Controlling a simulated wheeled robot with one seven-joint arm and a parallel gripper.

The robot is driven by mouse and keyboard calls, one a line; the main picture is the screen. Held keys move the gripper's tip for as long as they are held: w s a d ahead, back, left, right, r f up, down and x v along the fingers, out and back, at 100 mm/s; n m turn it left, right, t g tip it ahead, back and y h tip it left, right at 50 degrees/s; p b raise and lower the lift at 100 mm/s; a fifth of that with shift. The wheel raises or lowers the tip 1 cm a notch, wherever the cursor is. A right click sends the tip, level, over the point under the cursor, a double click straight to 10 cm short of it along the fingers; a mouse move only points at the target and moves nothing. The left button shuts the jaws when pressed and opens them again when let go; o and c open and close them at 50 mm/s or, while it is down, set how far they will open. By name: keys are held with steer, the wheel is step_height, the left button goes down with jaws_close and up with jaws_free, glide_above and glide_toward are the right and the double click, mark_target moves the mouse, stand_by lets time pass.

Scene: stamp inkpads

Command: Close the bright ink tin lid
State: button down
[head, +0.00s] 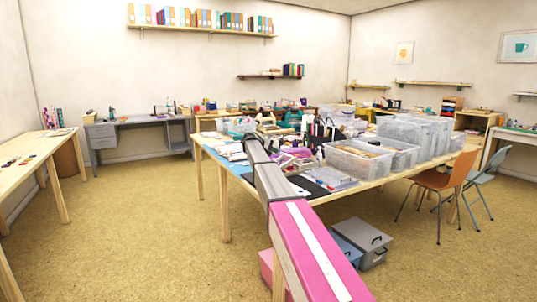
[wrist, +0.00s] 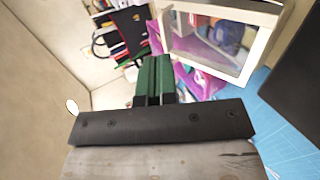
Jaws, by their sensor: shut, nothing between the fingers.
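My gripper (wrist: 153,62) shows in the wrist view as two green fingers pressed together, with nothing between them. Just right of the fingertips is a tilted pale-framed piece with a clear pane (wrist: 248,62), with purple material (wrist: 205,82) beside and behind it. I cannot tell whether any of this is the bright ink tin or its lid. In the head view my arm reaches over the cluttered table, where a similar pale frame and purple patch (head: 295,160) show. The tin is too small to pick out there, and my fingers cannot be made out.
Clear plastic bins (head: 352,164) crowd the table's right half. A blue mat (wrist: 283,122) lies at lower right in the wrist view, with a dark panel (wrist: 298,75) above it. A dark bag-like item (wrist: 128,32) is at upper left. Chairs (head: 440,185) stand at right.

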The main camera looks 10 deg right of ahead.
mark_target(291, 157)
steer(key=w+d+f+y, duration=0.1)
steer(key=d+y, duration=0.1)
steer(key=d, duration=0.1)
steer(key=w+d+f+g+y, duration=0.1)
steer(key=d+y, duration=0.2)
steer(key=w+d+f+g+y, duration=0.1)
steer(key=d+y, duration=0.1)
steer(key=shift+d+f+y, duration=0.3)
steer(key=shift+d+f, duration=0.05)
steer(key=shift+d, duration=0.05)
steer(key=shift+w+d+f+g+y, duration=0.15)
steer(key=shift+d+f+g+y, duration=0.25)
steer(key=shift+d+f+y, duration=0.15)
steer(key=shift+x, duration=0.9)
steer(key=shift+d+r, duration=0.1)
steer(key=shift+d, duration=0.1)
